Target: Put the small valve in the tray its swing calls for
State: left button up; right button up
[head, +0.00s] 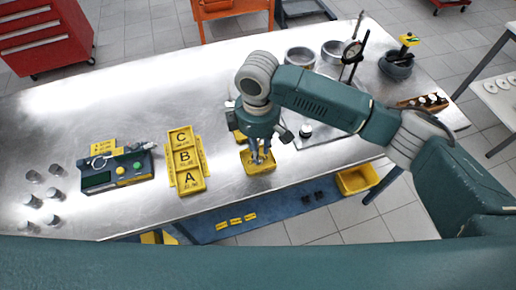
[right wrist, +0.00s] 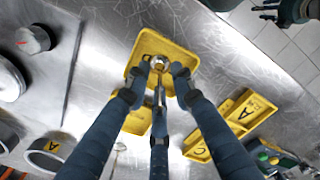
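A small round metal piece, seemingly the small valve (right wrist: 159,63), is at a yellow holder (right wrist: 138,75), which also shows in the head view (head: 262,168). My right gripper (head: 258,157) points down over this holder. In the right wrist view its fingers (right wrist: 159,78) are close around the metal piece; whether they press on it I cannot tell. The yellow trays lie in a row left of the gripper: C (head: 181,138), B (head: 185,156) and A (head: 189,180). A dark gripper-like part, probably my left gripper (right wrist: 268,12), shows at the right wrist view's top right corner.
A green gauge box (head: 117,170) with buttons stands left of the trays. Several small metal cylinders (head: 52,220) stand farther left. A dial gauge on a stand (head: 352,52) and metal rings (head: 300,58) are at the back right. The table's middle back is clear.

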notch_tip(320, 180, up, 11)
jog(key=b, duration=0.2)
jog(key=shift+f+b, duration=0.15)
jog(key=shift+b, duration=0.25)
jog(key=shift+r, duration=0.55)
